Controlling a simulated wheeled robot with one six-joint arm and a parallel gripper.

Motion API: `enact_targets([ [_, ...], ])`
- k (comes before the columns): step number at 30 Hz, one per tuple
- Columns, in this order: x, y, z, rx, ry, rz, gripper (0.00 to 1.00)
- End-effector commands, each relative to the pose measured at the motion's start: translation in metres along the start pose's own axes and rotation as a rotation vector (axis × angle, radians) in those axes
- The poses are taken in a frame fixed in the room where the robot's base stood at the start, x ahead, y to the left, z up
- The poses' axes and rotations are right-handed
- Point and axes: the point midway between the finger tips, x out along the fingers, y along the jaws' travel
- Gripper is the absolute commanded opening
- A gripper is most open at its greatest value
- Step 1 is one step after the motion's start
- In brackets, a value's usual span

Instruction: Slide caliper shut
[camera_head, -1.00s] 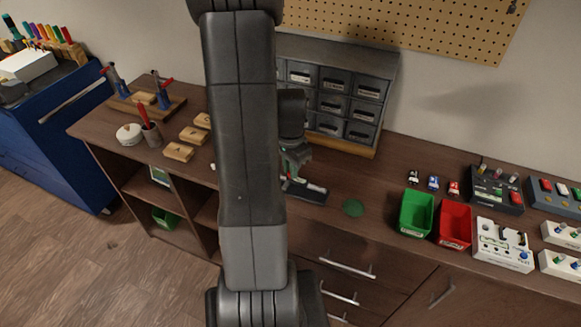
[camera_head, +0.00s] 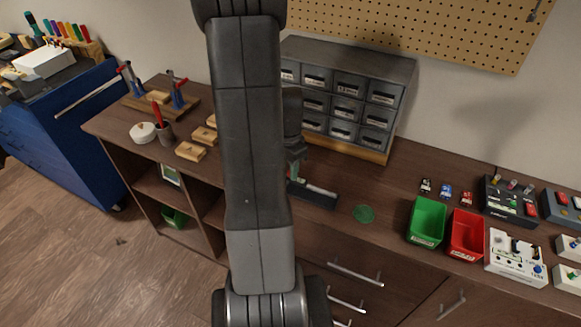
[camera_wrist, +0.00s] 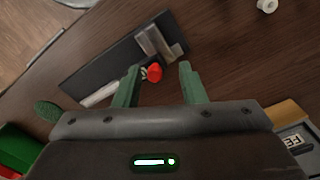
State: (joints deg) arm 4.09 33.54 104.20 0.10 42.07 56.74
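The caliper lies on a dark tray (camera_wrist: 90,68) on the bench. In the wrist view its silver jaw end (camera_wrist: 157,42) is near the tray's far end, with a red knob (camera_wrist: 154,72) beside it. A pale length of its beam (camera_wrist: 101,95) runs toward the lower left, partly behind a finger. My gripper (camera_wrist: 159,69) is open, its two green fingers apart with the red knob between them in the picture. I cannot tell whether either finger touches it. In the head view my arm hides most of the gripper; the tray (camera_head: 318,200) shows just right of it.
A grey drawer cabinet (camera_head: 345,95) stands behind the tray. Wooden blocks (camera_head: 191,151) lie left of my arm.

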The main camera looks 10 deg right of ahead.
Motion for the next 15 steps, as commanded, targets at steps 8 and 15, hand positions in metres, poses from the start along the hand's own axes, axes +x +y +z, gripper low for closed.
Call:
enact_targets([
  [8,0.000,0.001,0.000,0.000,0.000,0.002,0.37],
  [15,-0.022,0.000,-0.001,0.000,0.002,-0.002,0.37],
])
